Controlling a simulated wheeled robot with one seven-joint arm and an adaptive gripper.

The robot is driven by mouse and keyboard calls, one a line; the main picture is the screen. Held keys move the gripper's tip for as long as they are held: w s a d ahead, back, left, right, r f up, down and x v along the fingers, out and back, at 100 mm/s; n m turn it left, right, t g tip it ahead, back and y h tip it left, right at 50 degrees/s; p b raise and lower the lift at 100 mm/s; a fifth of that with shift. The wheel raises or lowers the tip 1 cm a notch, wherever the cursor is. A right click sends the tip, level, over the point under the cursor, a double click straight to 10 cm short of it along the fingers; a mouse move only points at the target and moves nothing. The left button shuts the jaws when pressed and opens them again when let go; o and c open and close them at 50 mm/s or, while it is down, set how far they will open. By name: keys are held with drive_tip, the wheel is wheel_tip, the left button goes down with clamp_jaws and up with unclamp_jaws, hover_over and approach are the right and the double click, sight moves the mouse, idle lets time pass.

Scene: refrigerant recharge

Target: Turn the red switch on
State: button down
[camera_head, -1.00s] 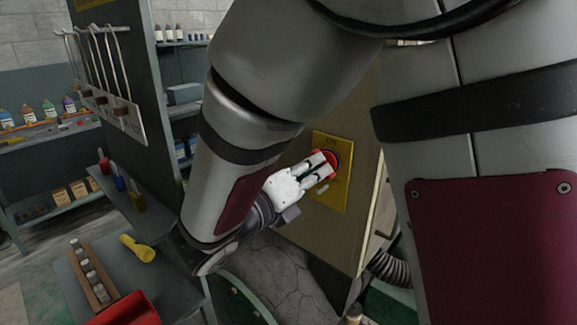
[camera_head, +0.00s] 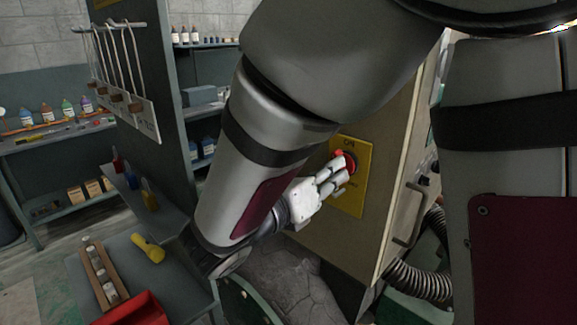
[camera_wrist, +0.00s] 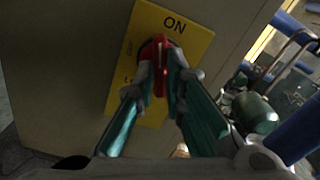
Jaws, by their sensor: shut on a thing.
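The red switch (camera_wrist: 160,65) sits on a yellow plate (camera_wrist: 187,38) marked ON, fixed to the side of a beige cabinet (camera_wrist: 75,50). In the head view the red switch (camera_head: 349,161) and yellow plate (camera_head: 352,200) show at the right of the gripper. My gripper (camera_head: 343,174) is at the switch. In the wrist view my gripper (camera_wrist: 161,84) is shut on the red switch handle, with one finger on each side. The fingers hide part of the switch and the lower plate.
The cabinet has a handle (camera_head: 410,215) and a ribbed hose (camera_head: 420,283) at its right. At left stand a side table with a yellow flashlight (camera_head: 148,248), a vial rack (camera_head: 100,272) and a red bin (camera_head: 135,310).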

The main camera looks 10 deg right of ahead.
drive_tip(key=shift+f, duration=0.1)
drive_tip(key=m+b, duration=0.1)
drive_tip(key=m, duration=0.2)
drive_tip(key=shift+b, duration=0.3)
drive_tip(key=c, duration=1.8)
unclamp_jaws()
drive_tip(key=shift+o, duration=0.2)
drive_tip(key=shift+s+a, duration=0.1)
drive_tip(key=p+v, duration=0.2)
drive_tip(key=v, duration=0.7)
drive_tip(key=shift+p, duration=0.35)
drive_tip(key=shift+m, duration=0.3)
